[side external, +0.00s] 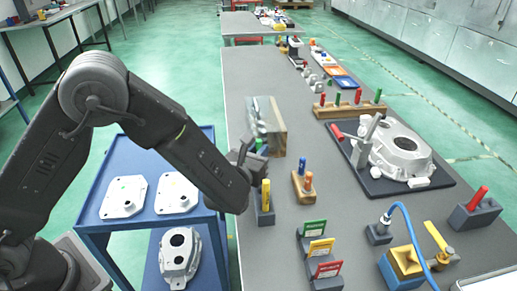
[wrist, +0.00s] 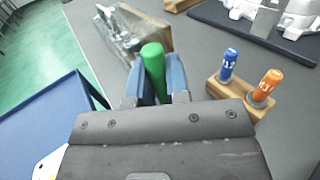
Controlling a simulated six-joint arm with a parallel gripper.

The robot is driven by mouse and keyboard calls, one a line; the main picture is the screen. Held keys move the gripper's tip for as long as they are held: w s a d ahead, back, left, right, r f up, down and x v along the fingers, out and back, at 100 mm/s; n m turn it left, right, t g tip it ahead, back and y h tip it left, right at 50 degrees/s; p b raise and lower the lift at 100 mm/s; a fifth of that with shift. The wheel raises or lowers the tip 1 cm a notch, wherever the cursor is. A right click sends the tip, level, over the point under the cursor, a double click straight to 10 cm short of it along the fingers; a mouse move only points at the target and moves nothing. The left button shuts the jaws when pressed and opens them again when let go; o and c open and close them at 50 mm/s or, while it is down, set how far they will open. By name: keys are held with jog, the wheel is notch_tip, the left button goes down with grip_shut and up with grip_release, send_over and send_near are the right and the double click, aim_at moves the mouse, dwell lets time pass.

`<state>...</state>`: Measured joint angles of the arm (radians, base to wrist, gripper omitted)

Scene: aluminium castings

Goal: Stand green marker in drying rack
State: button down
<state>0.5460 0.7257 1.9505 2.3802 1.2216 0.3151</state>
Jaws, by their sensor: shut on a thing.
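My gripper (wrist: 158,85) is shut on a green marker (wrist: 153,66), which stands roughly upright between the fingers. In the side external view the marker's green top (side external: 259,146) shows beside my gripper (side external: 252,158). A small wooden rack (side external: 301,194) holds a blue marker (wrist: 229,63) and an orange marker (wrist: 267,85), to the right of my gripper. A long wooden rack (side external: 335,111) farther back holds red and green upright pieces.
A clear-sided box (side external: 279,137) lies just beyond my gripper. A casting (side external: 400,150) sits on a dark mat at the right. Several coloured cards (side external: 320,247) stand in front. A blue cart (side external: 150,222) is at the left. Bare grey bench lies around the small rack.

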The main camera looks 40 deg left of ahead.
jog(key=shift+f, duration=1.35)
jog(key=c, duration=1)
grip_release()
jog(key=s, duration=0.4)
jog(key=s+d, duration=0.1)
jog(key=s, duration=0.4)
jog(key=s+d, duration=0.1)
jog(key=s, duration=0.3)
jog(key=shift+s+d, duration=0.1)
jog(key=shift+s, duration=0.2)
